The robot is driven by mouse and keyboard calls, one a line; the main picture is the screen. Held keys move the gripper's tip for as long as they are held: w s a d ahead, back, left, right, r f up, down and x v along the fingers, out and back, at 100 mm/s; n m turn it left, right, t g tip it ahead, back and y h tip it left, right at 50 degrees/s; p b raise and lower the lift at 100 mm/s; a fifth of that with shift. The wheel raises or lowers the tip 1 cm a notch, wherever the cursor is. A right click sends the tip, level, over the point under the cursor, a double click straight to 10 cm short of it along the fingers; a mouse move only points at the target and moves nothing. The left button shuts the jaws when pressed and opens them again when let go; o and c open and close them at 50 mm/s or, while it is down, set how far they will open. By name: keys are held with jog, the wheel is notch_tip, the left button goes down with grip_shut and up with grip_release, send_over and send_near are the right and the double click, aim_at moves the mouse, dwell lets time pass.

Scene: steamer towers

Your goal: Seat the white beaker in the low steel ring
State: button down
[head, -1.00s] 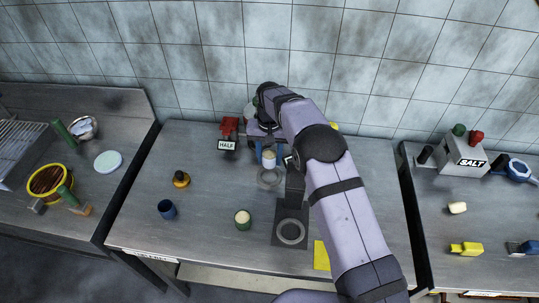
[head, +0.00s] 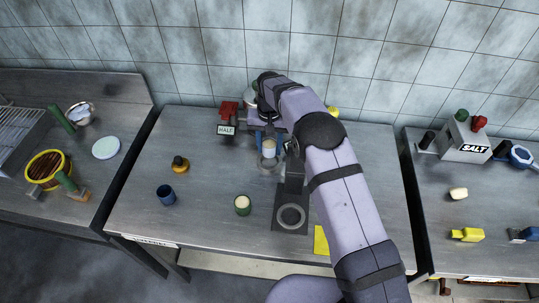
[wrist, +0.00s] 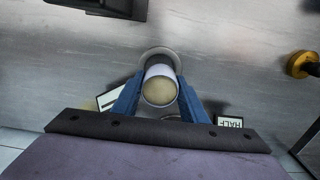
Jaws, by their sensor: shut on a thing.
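The white beaker (wrist: 160,86), with a pale tan inside, is held between the blue fingers of my gripper (wrist: 161,80). In the head view the beaker (head: 269,150) shows below my gripper (head: 269,140), partly hidden by the fingers. The low steel ring (wrist: 160,52) lies flat on the bench, partly covered by the beaker in the wrist view. In the head view the ring (head: 266,168) shows just in front of and below the beaker. I cannot tell whether the beaker's base touches the ring.
A second ring (head: 291,217) lies on a dark plate nearer the front. A "HALF" sign (head: 226,130) and red object (head: 229,112) are close beside my gripper.

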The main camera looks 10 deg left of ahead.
jog(key=shift+f, duration=0.15)
jog(key=shift+f+b, duration=1.1)
jog(key=shift+f, duration=0.4)
jog(key=shift+f+b, duration=0.45)
jog(key=shift+f, duration=0.1)
dwell(5.0)
jog(key=shift+r, duration=0.4)
dwell(0.4)
